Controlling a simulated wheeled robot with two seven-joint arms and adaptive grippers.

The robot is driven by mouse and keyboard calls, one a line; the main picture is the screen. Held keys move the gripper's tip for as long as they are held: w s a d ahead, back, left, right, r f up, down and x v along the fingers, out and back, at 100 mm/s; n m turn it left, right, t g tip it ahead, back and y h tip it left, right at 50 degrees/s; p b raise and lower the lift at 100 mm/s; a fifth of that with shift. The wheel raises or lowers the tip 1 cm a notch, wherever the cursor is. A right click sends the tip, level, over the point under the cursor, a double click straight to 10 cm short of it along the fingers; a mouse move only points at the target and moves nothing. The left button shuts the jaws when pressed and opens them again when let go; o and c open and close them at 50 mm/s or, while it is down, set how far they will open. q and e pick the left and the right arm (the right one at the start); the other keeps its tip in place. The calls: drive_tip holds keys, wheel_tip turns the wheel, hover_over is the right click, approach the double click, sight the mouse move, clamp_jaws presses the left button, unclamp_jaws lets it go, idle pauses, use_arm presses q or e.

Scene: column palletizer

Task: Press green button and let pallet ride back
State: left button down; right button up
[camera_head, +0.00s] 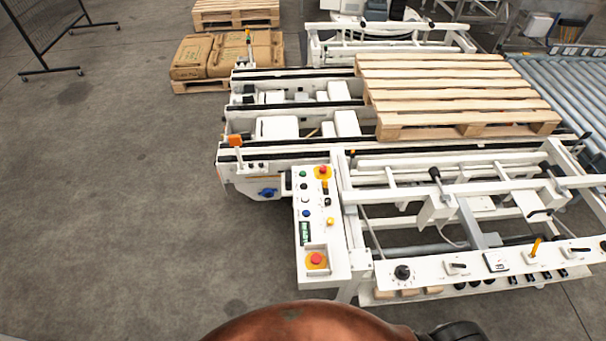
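The wooden pallet (440,90) lies flat and empty on the right part of the white conveyor machine (262,147). A white control panel (311,274) stands at the machine's near left corner. A small green button (303,174) is at the panel's upper left, above a black, a white and a blue button. Neither of my grippers shows, and nothing is seen touching the panel.
A white frame with a knob rail (470,266) spans the near right. A roller conveyor (565,90) runs along the right. Brown sacks on a pallet (225,55) and an empty pallet (236,13) stand behind. A mesh fence (42,25) is far left. The left floor is clear.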

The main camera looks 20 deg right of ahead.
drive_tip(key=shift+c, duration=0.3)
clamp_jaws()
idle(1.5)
